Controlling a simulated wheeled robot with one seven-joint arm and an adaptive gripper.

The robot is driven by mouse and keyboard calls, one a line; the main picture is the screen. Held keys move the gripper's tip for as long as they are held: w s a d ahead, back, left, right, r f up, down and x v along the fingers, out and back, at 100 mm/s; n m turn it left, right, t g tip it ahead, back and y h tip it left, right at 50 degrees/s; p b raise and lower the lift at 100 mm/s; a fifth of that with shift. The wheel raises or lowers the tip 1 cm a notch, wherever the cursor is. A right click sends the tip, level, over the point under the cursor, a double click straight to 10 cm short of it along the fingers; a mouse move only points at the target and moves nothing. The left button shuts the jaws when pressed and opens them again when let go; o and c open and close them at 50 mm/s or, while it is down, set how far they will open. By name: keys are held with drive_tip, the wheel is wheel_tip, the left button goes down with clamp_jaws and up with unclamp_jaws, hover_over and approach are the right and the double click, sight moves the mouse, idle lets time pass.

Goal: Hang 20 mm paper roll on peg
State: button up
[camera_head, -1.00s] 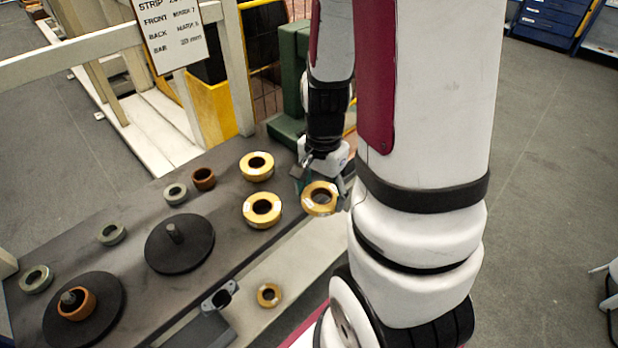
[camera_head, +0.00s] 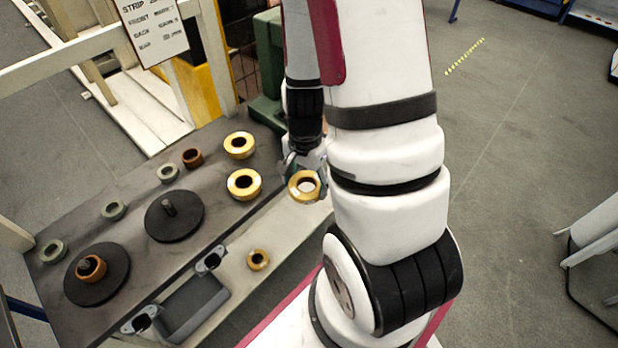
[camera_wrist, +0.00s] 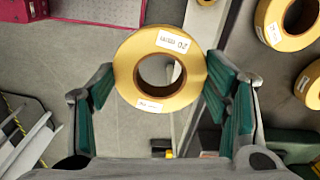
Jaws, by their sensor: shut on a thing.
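My gripper (camera_wrist: 160,95) is shut on a yellow paper roll (camera_wrist: 128,52) with a white label reading 20 mm. Its green pads press on the roll's two sides in the wrist view. In the head view this held roll (camera_head: 303,198) is off the table's right edge, beside my arm. The gripper's fingers are partly hidden in the head view.
On the dark table (camera_head: 140,180) lie two more yellow rolls (camera_head: 231,194) (camera_head: 231,153), a brown ring (camera_head: 186,163) and several grey-green rings (camera_head: 104,216). A small yellow roll (camera_head: 267,268) lies on the pale lower ledge near a grey tray (camera_head: 222,299). A sign (camera_head: 150,25) hangs behind.

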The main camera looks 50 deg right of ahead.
wheel_tip(320, 180, up, 6)
drive_tip(key=p, duration=0.4)
drive_tip(key=shift+r, duration=0.15)
drive_tip(key=shift+s, duration=0.1)
idle(0.7)
